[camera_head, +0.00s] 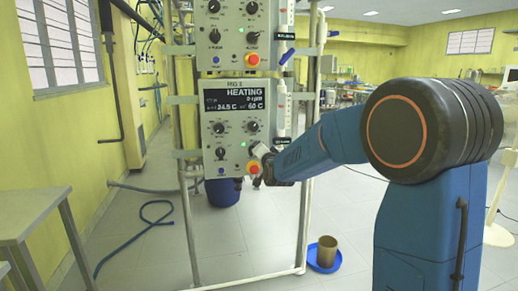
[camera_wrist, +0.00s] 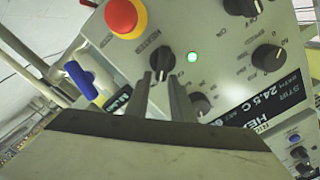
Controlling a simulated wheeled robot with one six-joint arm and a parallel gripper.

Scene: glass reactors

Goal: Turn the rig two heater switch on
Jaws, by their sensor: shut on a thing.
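The rig two control box (camera_head: 212,152) is a pale panel on the metal frame. Its display (camera_head: 232,99) reads HEATING, 0 rpm, 24.5 C and 60 C. The heater switch (camera_wrist: 163,59) is a black knob by the red button in the wrist view, with the panel upside down there. A green lamp (camera_wrist: 192,57) beside it is lit. My gripper (camera_wrist: 159,77) is at this knob, its fingertips shut on it. In the head view my gripper (camera_head: 262,153) reaches the box's lower right and hides the switch.
A red emergency button (camera_wrist: 125,17) is close to the fingers. A blue-handled valve (camera_wrist: 80,76) is left of them in the wrist view. Other black knobs sit around. A second control box (camera_head: 207,50) is above. A blue hose (camera_head: 150,222) lies on the floor at left.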

